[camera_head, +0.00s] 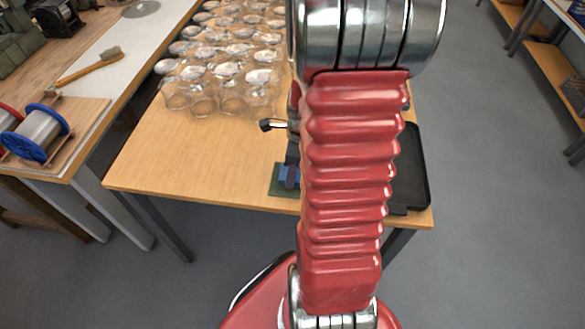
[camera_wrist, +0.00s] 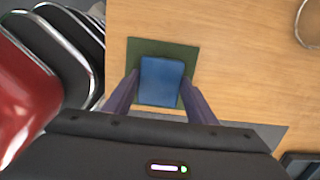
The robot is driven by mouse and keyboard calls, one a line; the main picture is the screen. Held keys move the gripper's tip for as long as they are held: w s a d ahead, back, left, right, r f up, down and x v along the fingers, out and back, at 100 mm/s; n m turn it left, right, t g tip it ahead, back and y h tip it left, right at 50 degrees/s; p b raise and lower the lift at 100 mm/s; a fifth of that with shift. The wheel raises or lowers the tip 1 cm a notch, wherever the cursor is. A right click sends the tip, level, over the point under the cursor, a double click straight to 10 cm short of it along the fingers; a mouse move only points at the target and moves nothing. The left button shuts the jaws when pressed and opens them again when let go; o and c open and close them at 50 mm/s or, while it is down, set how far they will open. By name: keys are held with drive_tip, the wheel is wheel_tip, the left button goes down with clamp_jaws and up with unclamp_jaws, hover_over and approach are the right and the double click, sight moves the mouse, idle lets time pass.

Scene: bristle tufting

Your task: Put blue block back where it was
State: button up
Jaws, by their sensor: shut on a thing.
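The blue block (camera_wrist: 161,80) sits between the two fingers of my gripper (camera_wrist: 160,95) in the wrist view. The fingers are shut on its sides. Below and around the block is a dark green square mat (camera_wrist: 163,48) on the wooden table; I cannot tell whether the block touches it. In the head view the blue block (camera_head: 290,175) shows in part beside my red arm, over the green mat (camera_head: 280,188) near the table's front edge. My arm hides much of the gripper there.
Many upturned glasses (camera_head: 232,70) crowd the back of the table (camera_head: 180,160). A black tray (camera_head: 412,165) lies at the right, partly behind my arm. A side bench at the left holds a brush (camera_head: 90,66) and a blue-rimmed spool (camera_head: 38,132). The table's front left is clear.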

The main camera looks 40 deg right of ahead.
drive_tip(key=o, duration=1.1)
drive_tip(key=shift+f, duration=0.1)
wheel_tip(320, 180, up, 12)
drive_tip(key=s, duration=0.1)
drive_tip(key=shift+d, duration=0.4)
idle(0.4)
drive_tip(key=s+a+r+n+t, duration=0.1)
drive_tip(key=a+r+n, duration=0.5)
drive_tip(key=a+n, duration=0.6)
drive_tip(key=s+a+r+n+t, duration=0.2)
drive_tip(key=a+r+n, duration=0.5)
drive_tip(key=a+n, duration=0.5)
drive_tip(key=shift+n+t+h, duration=0.4)
drive_tip(key=shift+n+t, duration=0.3)
drive_tip(key=shift+n, duration=1.5)
